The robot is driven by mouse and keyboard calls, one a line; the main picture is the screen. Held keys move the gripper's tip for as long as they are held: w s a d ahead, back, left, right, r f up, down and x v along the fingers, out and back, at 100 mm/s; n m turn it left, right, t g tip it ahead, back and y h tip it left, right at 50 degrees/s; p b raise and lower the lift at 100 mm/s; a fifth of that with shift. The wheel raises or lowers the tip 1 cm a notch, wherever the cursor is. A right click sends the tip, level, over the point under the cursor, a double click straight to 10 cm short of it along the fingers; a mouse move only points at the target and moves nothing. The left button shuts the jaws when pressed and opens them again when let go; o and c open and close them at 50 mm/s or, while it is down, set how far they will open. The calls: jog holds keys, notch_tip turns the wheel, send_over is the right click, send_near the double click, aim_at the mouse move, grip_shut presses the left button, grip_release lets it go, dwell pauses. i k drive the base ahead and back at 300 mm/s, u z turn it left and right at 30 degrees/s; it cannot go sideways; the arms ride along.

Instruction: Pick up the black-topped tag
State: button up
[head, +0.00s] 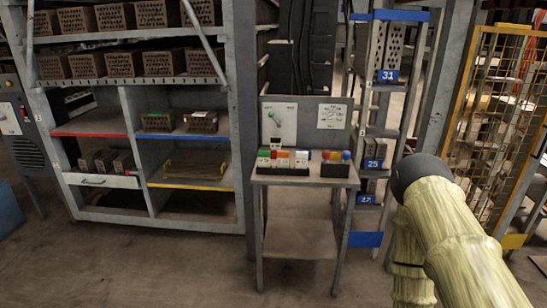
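A small grey table (304,172) stands in the middle of the head view. On its left half a dark holder (284,171) carries several upright tags (282,157) with green, orange, white and red showing. A second dark holder (334,171) on the right half carries small orange, blue and red pieces (335,156). The tags are too small to make out a black top on any of them. My arm, in a pale yellow sleeve with a dark rounded joint, is at the right, apart from the table. My gripper is not visible.
A large shelf (138,187) with hollow bricks stands left. A panel with two papers (307,115) rises behind the table. A ladder-like rack (364,120) with blue number plates stands right of it, then a yellow mesh frame (500,120). Floor (180,265) in front is clear.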

aim_at(275, 141)
jog(key=u, duration=1.05)
jog(key=i, duration=2)
jog(key=z, duration=0.8)
jog(key=i, duration=0.25)
jog(key=z, duration=0.3)
